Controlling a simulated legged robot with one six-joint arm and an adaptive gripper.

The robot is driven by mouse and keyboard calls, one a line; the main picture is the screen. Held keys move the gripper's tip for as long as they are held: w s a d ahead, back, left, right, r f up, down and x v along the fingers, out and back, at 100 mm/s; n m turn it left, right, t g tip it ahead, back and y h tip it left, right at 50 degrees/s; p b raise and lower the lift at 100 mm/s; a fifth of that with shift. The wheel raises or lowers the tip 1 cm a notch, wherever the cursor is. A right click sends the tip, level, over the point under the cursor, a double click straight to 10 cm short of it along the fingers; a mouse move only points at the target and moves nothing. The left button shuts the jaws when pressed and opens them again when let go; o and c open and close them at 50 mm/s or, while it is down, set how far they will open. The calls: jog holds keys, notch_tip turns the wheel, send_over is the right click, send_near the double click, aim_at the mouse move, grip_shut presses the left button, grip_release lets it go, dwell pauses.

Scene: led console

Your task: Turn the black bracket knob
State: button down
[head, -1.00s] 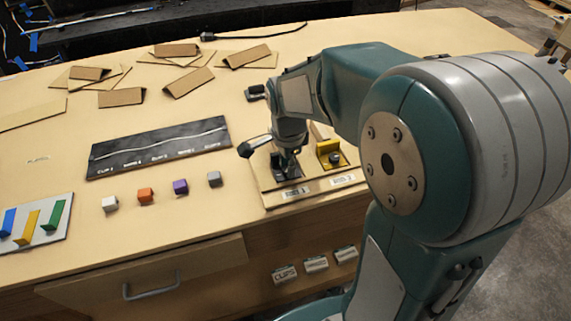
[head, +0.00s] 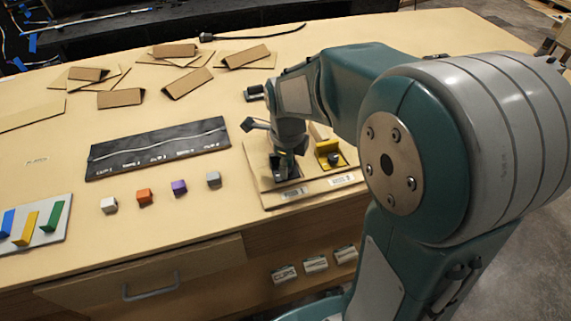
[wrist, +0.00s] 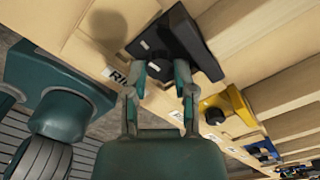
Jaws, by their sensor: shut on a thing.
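The black bracket (wrist: 184,36) stands on the wooden board in the wrist view, its knob (wrist: 160,67) facing my gripper. My gripper (wrist: 162,74) has its two fingers on either side of this knob and is shut on it. The fingers hide part of the knob, so its turn angle is hard to tell. In the head view my gripper (head: 284,160) points down at the black bracket (head: 286,172), which it partly hides.
A yellow bracket (head: 328,152) with a dark knob stands just right of the black one. A blue bracket (wrist: 262,151) shows farther along in the wrist view. Small coloured blocks and a black panel (head: 157,150) lie to the left. Folded cardboard pieces lie at the back.

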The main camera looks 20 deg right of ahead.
jog(key=shift+s+m, duration=0.1)
jog(key=shift+m, duration=0.5)
jog(key=c, duration=0.7)
grip_release()
notch_tip(320, 180, up, 12)
jog(key=shift+f, duration=0.1)
